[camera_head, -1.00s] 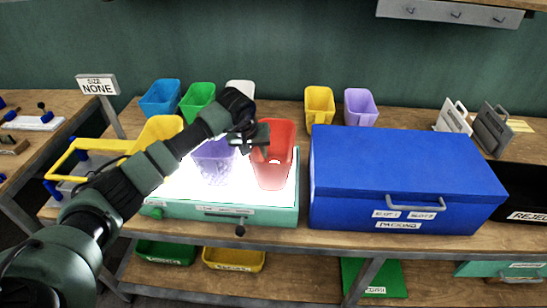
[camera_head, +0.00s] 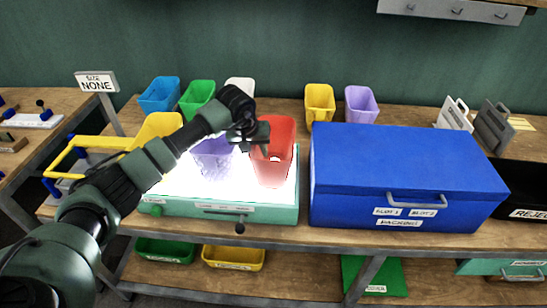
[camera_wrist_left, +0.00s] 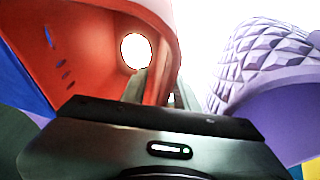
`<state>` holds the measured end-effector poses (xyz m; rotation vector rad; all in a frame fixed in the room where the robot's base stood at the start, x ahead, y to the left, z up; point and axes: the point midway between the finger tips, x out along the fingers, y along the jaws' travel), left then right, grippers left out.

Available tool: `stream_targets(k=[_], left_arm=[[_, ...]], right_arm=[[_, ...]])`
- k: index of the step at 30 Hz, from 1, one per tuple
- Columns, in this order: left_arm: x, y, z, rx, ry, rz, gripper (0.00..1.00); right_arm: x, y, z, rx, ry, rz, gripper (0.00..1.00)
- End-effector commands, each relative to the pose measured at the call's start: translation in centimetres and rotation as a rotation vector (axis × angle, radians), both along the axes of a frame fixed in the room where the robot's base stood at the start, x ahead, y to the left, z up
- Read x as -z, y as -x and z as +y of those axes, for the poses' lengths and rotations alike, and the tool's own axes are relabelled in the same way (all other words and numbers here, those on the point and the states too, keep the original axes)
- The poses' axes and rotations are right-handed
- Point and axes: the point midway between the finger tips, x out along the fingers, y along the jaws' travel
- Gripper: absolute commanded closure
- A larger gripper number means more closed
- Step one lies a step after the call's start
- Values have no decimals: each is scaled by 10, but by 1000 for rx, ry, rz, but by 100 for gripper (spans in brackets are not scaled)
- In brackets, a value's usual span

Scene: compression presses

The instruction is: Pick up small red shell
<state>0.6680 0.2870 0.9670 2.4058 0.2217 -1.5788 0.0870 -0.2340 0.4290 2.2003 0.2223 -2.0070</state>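The red shell (camera_head: 273,165) is an open, tapered bin shape standing on the bright, lit top of the teal station (camera_head: 270,214). In the left wrist view, its red wall (camera_wrist_left: 100,45) fills the upper left, with a round hole and several small slots. My left gripper (camera_head: 260,139) is at the shell's upper left side, and its fingers (camera_wrist_left: 165,88) reach along the red wall. The fingertips are partly hidden, so I cannot tell if they close on the wall. My right gripper is not in view.
A purple shell (camera_head: 213,160) stands close to the left, also in the left wrist view (camera_wrist_left: 265,85). A yellow shell (camera_head: 160,128) is farther left. A large blue packing box (camera_head: 400,170) stands just right. Several other shells line the back.

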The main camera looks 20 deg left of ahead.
Motion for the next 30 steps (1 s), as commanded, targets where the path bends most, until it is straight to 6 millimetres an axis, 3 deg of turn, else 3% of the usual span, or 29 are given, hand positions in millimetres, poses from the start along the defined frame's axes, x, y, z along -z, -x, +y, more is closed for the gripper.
stream_targets(k=[3,7,30], left_arm=[[0,0,0,0,0,0,70],[0,0,0,0,0,0,100],[0,0,0,0,-1,0,100]], right_arm=[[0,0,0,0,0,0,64],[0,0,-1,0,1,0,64],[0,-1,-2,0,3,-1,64]])
